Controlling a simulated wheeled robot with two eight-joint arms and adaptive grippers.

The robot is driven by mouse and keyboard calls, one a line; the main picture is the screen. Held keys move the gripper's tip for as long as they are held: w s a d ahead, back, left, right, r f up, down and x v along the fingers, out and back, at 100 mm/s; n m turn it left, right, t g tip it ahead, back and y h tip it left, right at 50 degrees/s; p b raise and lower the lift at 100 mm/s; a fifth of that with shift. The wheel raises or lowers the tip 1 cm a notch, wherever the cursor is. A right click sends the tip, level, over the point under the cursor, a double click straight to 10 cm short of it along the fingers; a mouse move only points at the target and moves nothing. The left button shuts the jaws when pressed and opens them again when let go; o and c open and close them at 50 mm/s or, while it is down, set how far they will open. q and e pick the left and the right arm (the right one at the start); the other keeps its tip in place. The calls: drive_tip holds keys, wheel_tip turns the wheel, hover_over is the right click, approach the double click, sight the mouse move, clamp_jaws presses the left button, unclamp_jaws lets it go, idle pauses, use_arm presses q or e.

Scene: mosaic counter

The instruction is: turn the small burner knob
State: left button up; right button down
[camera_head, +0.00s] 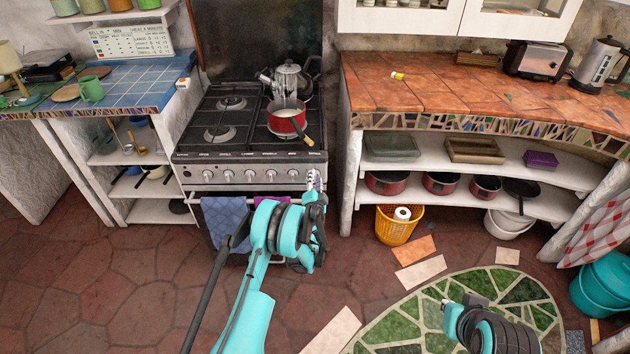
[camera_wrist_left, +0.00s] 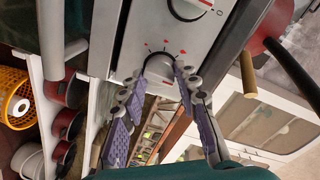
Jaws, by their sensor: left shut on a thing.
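The stove (camera_head: 250,140) has a row of knobs along its pale front panel. My left gripper (camera_head: 313,178) is at the right end of this panel. In the left wrist view, the left gripper (camera_wrist_left: 172,64) is shut on a small white burner knob (camera_wrist_left: 163,79), its purple-padded fingers on either side of it. Red marks show on the panel above it. A larger white knob (camera_wrist_left: 187,8) sits farther along the panel. In the head view the gripper hides the small knob.
A red pan (camera_head: 287,120) and a metal kettle (camera_head: 288,78) stand on the stove. Towels (camera_head: 222,218) hang on its front. A shelf unit with pots (camera_head: 440,183) stands to the right, with a yellow basket (camera_head: 394,229) on the floor before it.

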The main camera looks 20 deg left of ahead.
use_arm(q)
drive_tip(key=o, duration=1.2)
drive_tip(key=shift+a, duration=0.1)
drive_tip(key=shift+c, duration=0.2)
wheel_tip(320, 180, up, 10)
drive_tip(key=shift+r, duration=0.1)
